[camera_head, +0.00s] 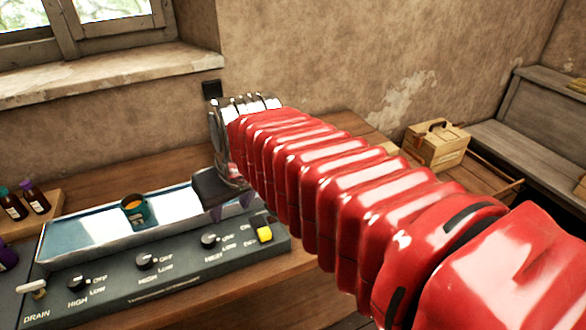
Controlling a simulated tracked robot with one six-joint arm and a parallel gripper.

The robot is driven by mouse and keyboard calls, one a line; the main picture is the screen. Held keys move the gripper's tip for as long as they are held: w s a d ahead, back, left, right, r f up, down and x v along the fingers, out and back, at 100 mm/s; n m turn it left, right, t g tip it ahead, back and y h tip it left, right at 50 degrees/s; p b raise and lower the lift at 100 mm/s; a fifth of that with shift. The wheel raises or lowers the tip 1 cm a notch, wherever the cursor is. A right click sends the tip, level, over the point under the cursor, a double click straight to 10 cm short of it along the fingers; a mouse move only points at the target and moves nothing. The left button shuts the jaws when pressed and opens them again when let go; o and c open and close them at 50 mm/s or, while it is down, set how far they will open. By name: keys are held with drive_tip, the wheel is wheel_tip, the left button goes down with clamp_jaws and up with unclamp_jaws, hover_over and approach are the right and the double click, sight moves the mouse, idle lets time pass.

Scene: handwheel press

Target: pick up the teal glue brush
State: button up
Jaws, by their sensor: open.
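I cannot make out a teal glue brush in this view; my arm hides part of the bench. My gripper (231,206) is at the end of my red ribbed arm, over the right end of a metal-rimmed tray (58,258). Its two small purplish fingertips point down, apart, with nothing seen between them. A teal cup (135,212) with orange content stands upright in the tray, left of my gripper and apart from it.
A dark control panel (185,277) with several knobs and a yellow switch (264,234) runs along the tray's front. Dark bottles (36,197) stand on the left. A wooden box (437,147) and a grey bench (540,125) are at the right. Bare wooden tabletop lies behind the tray.

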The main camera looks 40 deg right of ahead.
drive_tip(key=w+d, duration=0.4)
drive_tip(key=d, duration=0.6)
drive_tip(key=w+d+f+m, duration=0.1)
drive_tip(key=w+d, duration=0.3)
drive_tip(key=d, duration=0.6)
drive_tip(key=w+d+m+g, duration=0.1)
drive_tip(key=w+d, duration=0.3)
drive_tip(key=d, duration=0.5)
drive_tip(key=shift+w+d+f+h, duration=0.25)
drive_tip(key=shift+d+f+h, duration=0.05)
drive_tip(key=shift+d+f, duration=0.1)
drive_tip(key=a+x, duration=0.1)
drive_tip(key=x, duration=0.7)
drive_tip(key=shift+d+f, duration=0.25)
drive_tip(key=shift+d, duration=0.3)
drive_tip(key=shift+w+f, duration=0.1)
drive_tip(key=shift+x, duration=2.55)
